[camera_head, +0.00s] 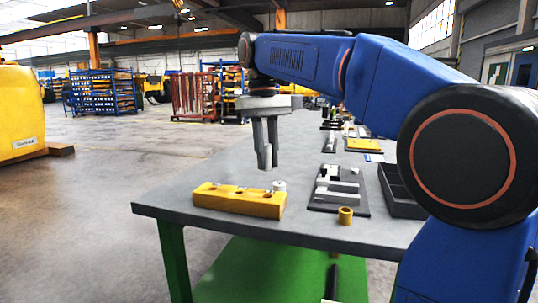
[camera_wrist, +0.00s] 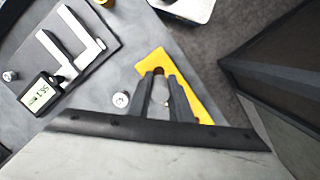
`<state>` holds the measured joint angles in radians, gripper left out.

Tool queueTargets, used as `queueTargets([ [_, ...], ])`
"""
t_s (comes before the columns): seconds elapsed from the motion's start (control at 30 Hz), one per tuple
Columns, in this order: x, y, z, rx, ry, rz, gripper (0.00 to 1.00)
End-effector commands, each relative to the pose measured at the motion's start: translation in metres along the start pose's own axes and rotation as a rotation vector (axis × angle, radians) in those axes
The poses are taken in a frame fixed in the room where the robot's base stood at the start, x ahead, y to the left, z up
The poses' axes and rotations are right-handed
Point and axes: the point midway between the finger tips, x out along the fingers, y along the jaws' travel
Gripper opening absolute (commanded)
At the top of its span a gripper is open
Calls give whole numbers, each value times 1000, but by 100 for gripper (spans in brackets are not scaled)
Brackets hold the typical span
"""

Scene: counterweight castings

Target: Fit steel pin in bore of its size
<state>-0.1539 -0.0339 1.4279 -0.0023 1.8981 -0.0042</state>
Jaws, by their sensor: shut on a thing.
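The yellow block (camera_head: 238,201) lies on the grey table near its front left edge, with bores along its top. My gripper (camera_head: 266,164) points down above the block, toward its right half, and is shut on a steel pin (camera_head: 265,158), mostly hidden between the fingers. The pin's lower end is above the block, apart from it. In the wrist view, the fingers (camera_wrist: 162,92) cover part of the yellow block (camera_wrist: 181,73), and a dark bore shows near its end. A second steel pin (camera_head: 279,186) stands on the table beside the block; it also shows in the wrist view (camera_wrist: 121,99).
A caliper (camera_head: 338,187) with a digital display lies on a dark mat (camera_head: 319,207). A brass bushing (camera_head: 345,215) stands by the mat's front edge. A dark open tray (camera_head: 401,206) is at right. Another small metal piece (camera_wrist: 9,76) stands near the caliper. More items lie farther back.

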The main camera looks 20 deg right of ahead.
Motion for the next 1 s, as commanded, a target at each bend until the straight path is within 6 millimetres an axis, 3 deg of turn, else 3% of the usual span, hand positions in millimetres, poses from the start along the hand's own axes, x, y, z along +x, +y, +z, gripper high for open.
queueTargets([
  [0.33,6,0,1,0,1,0,0],
  [1.0,53,0,-7,0,0,0,0],
])
